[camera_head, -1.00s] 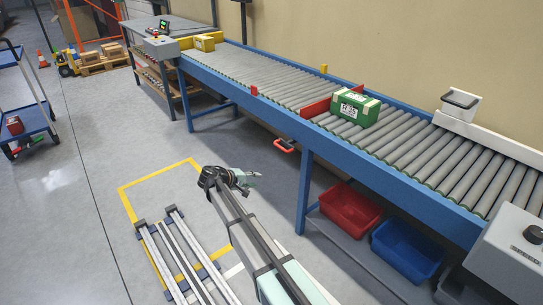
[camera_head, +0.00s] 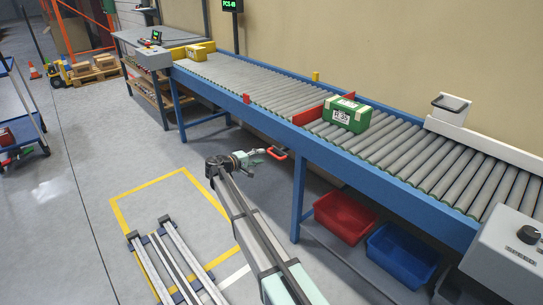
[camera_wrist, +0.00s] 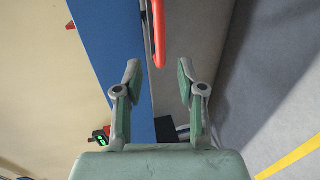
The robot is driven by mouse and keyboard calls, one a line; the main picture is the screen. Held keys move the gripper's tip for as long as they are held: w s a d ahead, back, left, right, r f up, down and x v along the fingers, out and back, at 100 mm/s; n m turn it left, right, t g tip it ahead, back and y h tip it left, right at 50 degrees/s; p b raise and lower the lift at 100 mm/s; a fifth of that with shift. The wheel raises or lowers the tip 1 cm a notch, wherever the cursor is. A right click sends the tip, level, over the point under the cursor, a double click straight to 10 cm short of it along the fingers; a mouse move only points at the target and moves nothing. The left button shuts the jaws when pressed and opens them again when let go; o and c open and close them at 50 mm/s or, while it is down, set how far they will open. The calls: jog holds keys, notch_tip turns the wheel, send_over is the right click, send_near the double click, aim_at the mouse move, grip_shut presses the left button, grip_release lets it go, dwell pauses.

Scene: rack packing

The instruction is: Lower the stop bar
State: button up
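The red stop bar (camera_head: 308,115) stands up across the rollers, with a green box (camera_head: 346,115) just to its right. A red-gripped lever handle (camera_head: 278,153) sticks out below the conveyor's front side rail. My gripper (camera_head: 262,153) is close to this handle in the head view. In the wrist view my gripper (camera_wrist: 159,78) is open, with empty space between its fingers. The red handle (camera_wrist: 158,36) shows ahead of the fingertips there, roughly in line with the gap. I cannot tell whether anything touches it.
The blue conveyor rail (camera_head: 240,110) runs beside my gripper. A yellow box (camera_head: 196,52) sits at the conveyor's far end. Red (camera_head: 343,216) and blue (camera_head: 401,252) bins stand under the conveyor. A grey control box (camera_head: 512,255) is at the right. Floor to the left is largely clear.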

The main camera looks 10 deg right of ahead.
aim_at(271, 154)
jog(key=x, duration=0.7)
jog(key=shift+w+d+b, duration=0.15)
jog(key=shift+d+b, duration=0.05)
jog(key=shift+b, duration=0.1)
grip_shut()
